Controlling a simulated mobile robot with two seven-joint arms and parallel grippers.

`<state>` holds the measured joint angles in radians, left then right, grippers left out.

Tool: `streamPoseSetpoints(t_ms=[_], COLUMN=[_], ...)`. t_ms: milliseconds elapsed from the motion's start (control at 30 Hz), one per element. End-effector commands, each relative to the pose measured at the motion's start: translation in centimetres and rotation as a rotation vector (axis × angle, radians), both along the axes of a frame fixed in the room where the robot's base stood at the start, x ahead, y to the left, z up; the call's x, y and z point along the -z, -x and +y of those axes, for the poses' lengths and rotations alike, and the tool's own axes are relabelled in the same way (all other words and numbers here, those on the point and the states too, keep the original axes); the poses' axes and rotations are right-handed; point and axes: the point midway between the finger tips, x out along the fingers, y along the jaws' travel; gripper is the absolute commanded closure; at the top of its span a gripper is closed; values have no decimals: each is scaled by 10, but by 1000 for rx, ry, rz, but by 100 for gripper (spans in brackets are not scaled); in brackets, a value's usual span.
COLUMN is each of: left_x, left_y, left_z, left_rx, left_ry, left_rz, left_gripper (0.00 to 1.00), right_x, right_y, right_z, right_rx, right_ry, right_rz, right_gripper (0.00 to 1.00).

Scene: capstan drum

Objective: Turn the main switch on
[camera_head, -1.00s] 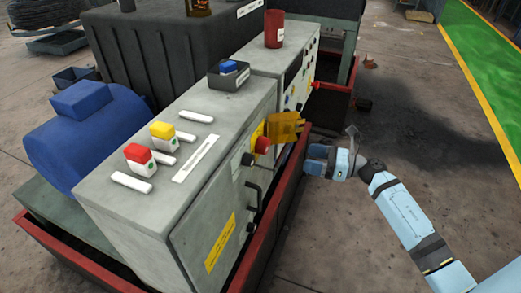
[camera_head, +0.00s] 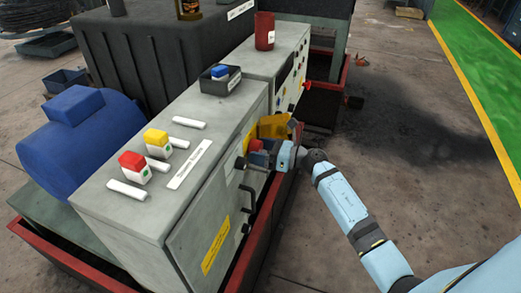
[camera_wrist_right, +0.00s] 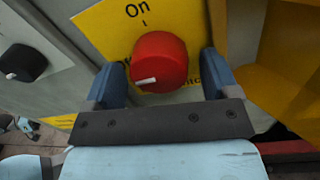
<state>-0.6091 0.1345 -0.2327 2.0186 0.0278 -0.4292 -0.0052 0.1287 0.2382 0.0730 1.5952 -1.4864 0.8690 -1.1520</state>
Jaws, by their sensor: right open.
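The main switch is a round red knob (camera_wrist_right: 160,60) on a yellow plate (camera_wrist_right: 103,24) marked "On" at its top. The knob's white pointer is at its lower left, away from the "On" mark. In the head view the red knob (camera_head: 256,145) is on the front of the grey cabinet (camera_head: 225,185), partly hidden by my right gripper. My right gripper (camera_wrist_right: 158,66) is open, with one blue finger on each side of the knob. I cannot tell if the fingers touch it. My left gripper is not in view.
A yellow open guard (camera_head: 273,126) stands just beside the knob and also fills the right of the wrist view (camera_wrist_right: 285,65). A black knob (camera_wrist_right: 22,63) is to the left. A black door handle (camera_head: 248,196) is below. Open floor lies to the right.

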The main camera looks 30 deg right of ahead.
Motion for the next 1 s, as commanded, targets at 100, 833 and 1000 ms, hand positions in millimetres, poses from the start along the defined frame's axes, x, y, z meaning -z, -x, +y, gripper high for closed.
streamPoseSetpoints(t_ms=[100, 833, 1000], left_x=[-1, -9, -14], left_y=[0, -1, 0], left_z=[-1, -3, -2], left_rx=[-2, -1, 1], left_ry=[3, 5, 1], left_rz=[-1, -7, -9], left_gripper=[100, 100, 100], right_x=[0, -1, -1], right_y=[0, 1, 2], right_z=[0, 0, 0], right_rx=[0, 0, 0], right_ry=[0, -73, -166], right_rz=[0, 69, 154], right_gripper=[19, 68, 68])
